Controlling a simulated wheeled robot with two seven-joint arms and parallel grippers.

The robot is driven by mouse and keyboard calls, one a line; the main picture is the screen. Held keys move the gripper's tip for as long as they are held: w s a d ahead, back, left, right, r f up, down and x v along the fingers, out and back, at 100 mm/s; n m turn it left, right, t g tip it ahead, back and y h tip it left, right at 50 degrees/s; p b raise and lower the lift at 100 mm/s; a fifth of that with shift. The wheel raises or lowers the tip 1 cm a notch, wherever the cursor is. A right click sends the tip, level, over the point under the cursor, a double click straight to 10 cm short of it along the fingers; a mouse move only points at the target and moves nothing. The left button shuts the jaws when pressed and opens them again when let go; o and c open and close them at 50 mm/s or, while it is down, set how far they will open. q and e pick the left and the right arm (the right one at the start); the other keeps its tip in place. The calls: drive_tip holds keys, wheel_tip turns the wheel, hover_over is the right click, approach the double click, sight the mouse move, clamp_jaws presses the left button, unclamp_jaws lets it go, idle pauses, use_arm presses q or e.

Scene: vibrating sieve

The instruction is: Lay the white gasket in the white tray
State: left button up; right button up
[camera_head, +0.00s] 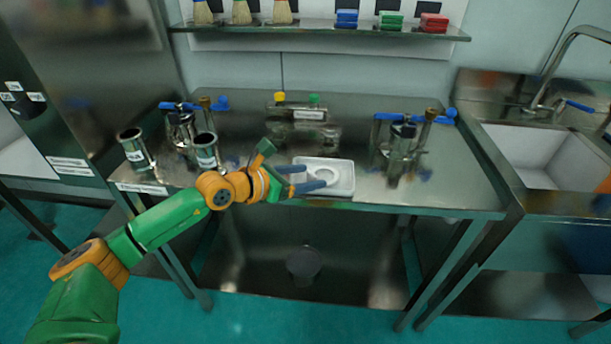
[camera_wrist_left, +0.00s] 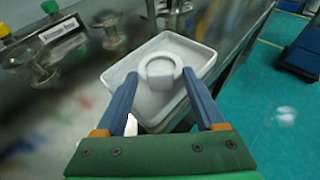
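The white tray (camera_head: 345,190) lies near the front edge of the steel table; it also shows in the left wrist view (camera_wrist_left: 205,60). The white gasket (camera_head: 323,172), a ring, shows inside the tray's outline, and in the left wrist view (camera_wrist_left: 160,69) it sits over the tray floor. My left gripper (camera_head: 316,177) reaches over the tray's left side. Its blue fingers are spread wide, with the tips on either side of the ring in the left wrist view (camera_wrist_left: 160,74). I cannot tell whether they touch it. My right gripper is not in view.
Two steel cups (camera_head: 206,152) (camera_head: 135,150) stand left of the tray. Clamped steel fittings with blue handles (camera_head: 180,125) (camera_head: 403,145) stand behind left and right. A low device with yellow and green knobs (camera_head: 300,112) is behind the tray. A sink (camera_head: 530,155) is at the right.

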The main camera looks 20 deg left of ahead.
use_arm(q)
drive_tip(key=shift+r, duration=0.15)
drive_tip(key=p+v, duration=0.6)
drive_tip(key=v, duration=0.6)
drive_tip(key=shift+d, duration=0.15)
